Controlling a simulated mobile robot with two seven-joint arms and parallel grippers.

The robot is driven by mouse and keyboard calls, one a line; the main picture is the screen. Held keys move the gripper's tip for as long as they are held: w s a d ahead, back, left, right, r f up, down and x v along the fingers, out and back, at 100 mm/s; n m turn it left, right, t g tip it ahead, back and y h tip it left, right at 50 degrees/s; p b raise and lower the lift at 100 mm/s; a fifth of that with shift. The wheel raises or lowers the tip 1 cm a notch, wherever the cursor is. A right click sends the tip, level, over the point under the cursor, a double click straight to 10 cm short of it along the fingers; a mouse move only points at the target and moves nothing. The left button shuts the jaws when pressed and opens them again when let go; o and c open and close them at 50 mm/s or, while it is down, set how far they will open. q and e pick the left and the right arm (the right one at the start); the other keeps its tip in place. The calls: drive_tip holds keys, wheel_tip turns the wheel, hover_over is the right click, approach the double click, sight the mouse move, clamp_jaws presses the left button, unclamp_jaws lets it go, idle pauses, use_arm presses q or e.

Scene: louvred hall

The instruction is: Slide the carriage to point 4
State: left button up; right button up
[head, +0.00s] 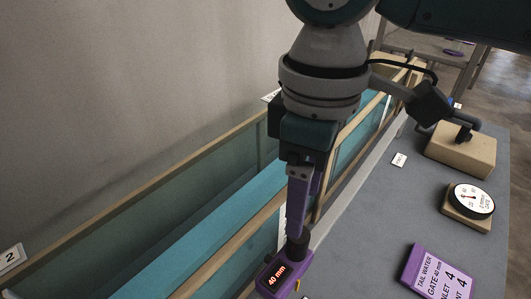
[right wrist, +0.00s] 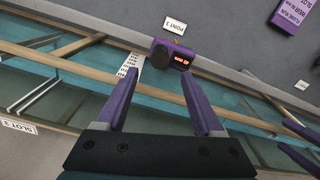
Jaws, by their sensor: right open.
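The carriage (head: 278,279) is a small purple block with a lit "40 mm" display and a dark knob, at the bottom of the head view. It sits on the channel's edge rail, and in the right wrist view the carriage (right wrist: 183,58) is beside a "POINT 3" label (right wrist: 175,25). My right gripper (head: 297,238) is above the carriage, fingers pointing down at the knob. In the right wrist view the right gripper (right wrist: 157,75) is open and empty, with the knob just beyond its fingertips. Contact cannot be told. My left gripper is out of view.
A water channel (head: 190,243) with wooden rails runs along the wall. On the grey bench (head: 385,215) stand a dial gauge (head: 471,201), a wooden block with a dark handle (head: 462,150) and a purple sign (head: 438,274). A small white label (head: 399,159) lies farther along.

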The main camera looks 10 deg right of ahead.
sight(286, 263)
wheel_tip(286, 263, down, 9)
drive_tip(key=shift+r+b, duration=0.2)
drive_tip(key=shift+b, duration=0.25)
clamp_jaws()
idle(0.3)
drive_tip(key=shift+r, duration=0.1)
idle(0.8)
